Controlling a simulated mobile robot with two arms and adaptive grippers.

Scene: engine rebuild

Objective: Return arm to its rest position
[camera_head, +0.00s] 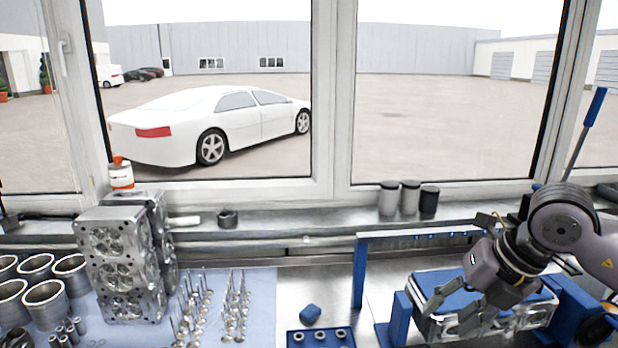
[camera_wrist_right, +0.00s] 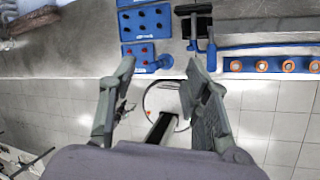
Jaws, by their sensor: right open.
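My right gripper (camera_head: 449,316) comes in from the right in the head view, its grey fingers spread and nothing between them. In that view it overlaps a metal engine part (camera_head: 530,318) with a blue top, between blue fixture supports (camera_head: 400,318). No contact with the engine part is visible. My left gripper is in neither view.
Cylinder heads (camera_head: 118,262), metal sleeves (camera_head: 45,300) and several upright valves (camera_head: 235,305) stand on the left. Blue trays (camera_wrist_right: 143,20) and a blue rack with orange rings (camera_wrist_right: 272,65) sit on the bench in the wrist view.

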